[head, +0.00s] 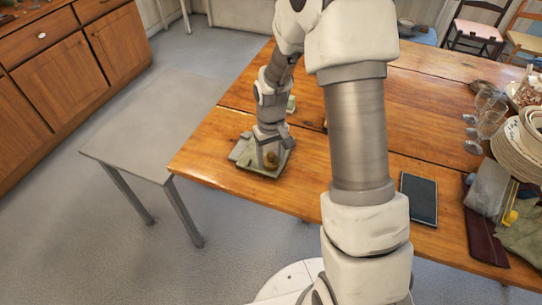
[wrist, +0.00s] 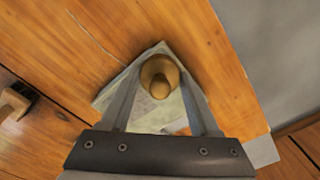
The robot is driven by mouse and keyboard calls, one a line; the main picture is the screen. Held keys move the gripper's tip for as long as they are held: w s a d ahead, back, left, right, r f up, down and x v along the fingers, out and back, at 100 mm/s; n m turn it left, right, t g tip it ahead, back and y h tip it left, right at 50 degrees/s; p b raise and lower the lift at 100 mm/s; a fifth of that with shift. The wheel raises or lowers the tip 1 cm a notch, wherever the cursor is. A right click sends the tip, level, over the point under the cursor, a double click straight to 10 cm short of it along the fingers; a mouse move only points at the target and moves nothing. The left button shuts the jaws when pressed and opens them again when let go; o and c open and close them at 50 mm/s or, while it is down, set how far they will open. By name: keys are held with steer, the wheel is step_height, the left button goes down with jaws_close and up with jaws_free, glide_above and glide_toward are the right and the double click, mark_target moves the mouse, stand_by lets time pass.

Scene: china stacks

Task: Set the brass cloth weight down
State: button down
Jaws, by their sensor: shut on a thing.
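My gripper (head: 268,143) points down at the near left corner of the wooden table. It is shut on the brass cloth weight (wrist: 160,74), a rounded knob-like piece between the two fingertips in the wrist view.
A grey side table (head: 150,120) stands left of the wooden table (head: 215,143). A dark tablet-like slab (head: 419,198) lies to the right. Stacked plates (head: 515,155) and glasses (head: 489,122) crowd the far right. The table's edge is close to the gripper.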

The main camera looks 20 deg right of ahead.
mark_target(271, 154)
steer(key=shift+f+b, duration=0.4)
steer(key=shift+f, duration=0.15)
steer(key=shift+c, duration=0.2)
jaws_free()
steer(key=shift+r, duration=0.1)
step_height(271, 154, up, 18)
steer(key=p, duration=0.3)
steer(key=s+r+m+t+p, duration=0.1)
steer(key=s+r+t+p, duration=0.4)
steer(key=s+r, duration=1.3)
steer(key=shift+s+m+t, duration=0.3)
steer(key=shift+s+m, duration=0.1)
steer(key=shift+s, duration=0.85)
